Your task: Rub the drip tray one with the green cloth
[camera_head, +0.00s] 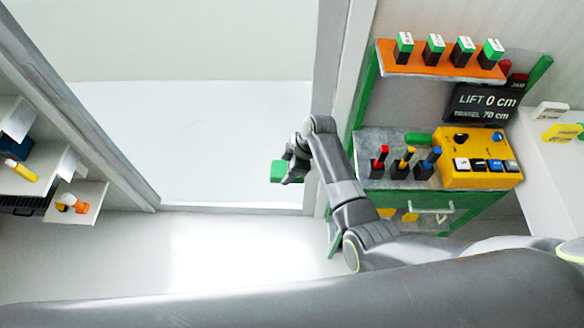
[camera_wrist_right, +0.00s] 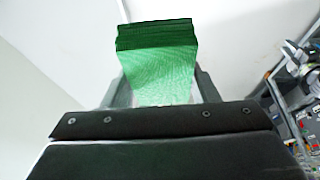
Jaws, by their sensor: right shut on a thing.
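The green cloth (camera_head: 277,171) is a small green block-like piece at the tip of my right gripper (camera_head: 291,172) in the head view. The gripper is shut on it and holds it in front of a pale, empty-looking recess. In the right wrist view the cloth (camera_wrist_right: 158,72) fills the space between the fingers, with a darker green folded end at the top. I cannot make out drip tray one in either view. My left gripper is not in view.
A green-framed console (camera_head: 440,211) stands on the right with a yellow control box (camera_head: 455,172), several coloured levers and an orange shelf (camera_head: 420,63) above. A lift display (camera_head: 484,103) sits behind. White shelves (camera_head: 85,205) with small items are at the left. The floor between is clear.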

